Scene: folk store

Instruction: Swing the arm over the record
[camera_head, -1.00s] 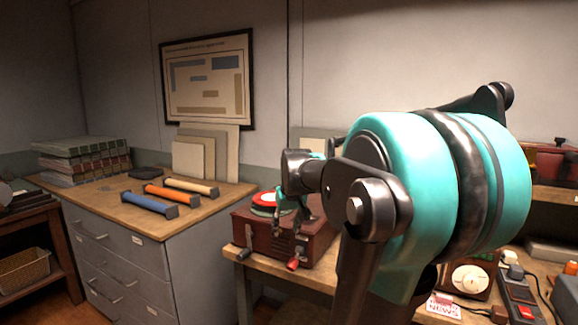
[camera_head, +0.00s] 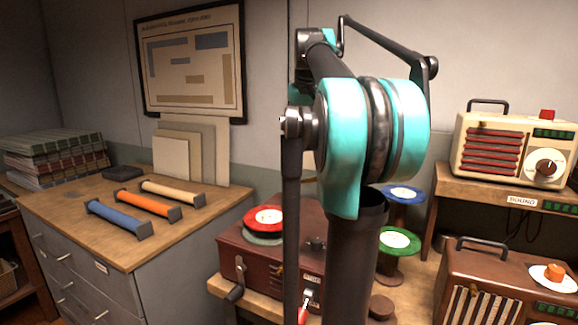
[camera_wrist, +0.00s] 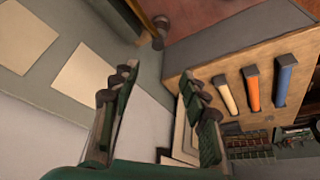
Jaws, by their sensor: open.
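The record player is a dark red case (camera_head: 285,268) on a wooden table in the head view. A red record with a pale centre (camera_head: 264,219) lies on its top, level. A dark knob-like part (camera_head: 316,243) sits right of the record. My arm crosses in front of the case's right part, and I cannot make out the player's arm. A red-handled lever (camera_head: 303,308) is at the case's front. My gripper (camera_wrist: 162,78) is open and empty in the wrist view, its fingers apart over the wall and cabinet-edge area. I cannot make it out in the head view.
A grey cabinet (camera_head: 140,270) on the left bears blue (camera_head: 118,219), orange (camera_head: 147,205) and cream rolls (camera_head: 172,193). Green (camera_head: 397,241) and blue discs (camera_head: 403,194) stand right of my arm. Radios (camera_head: 515,150) are at the right.

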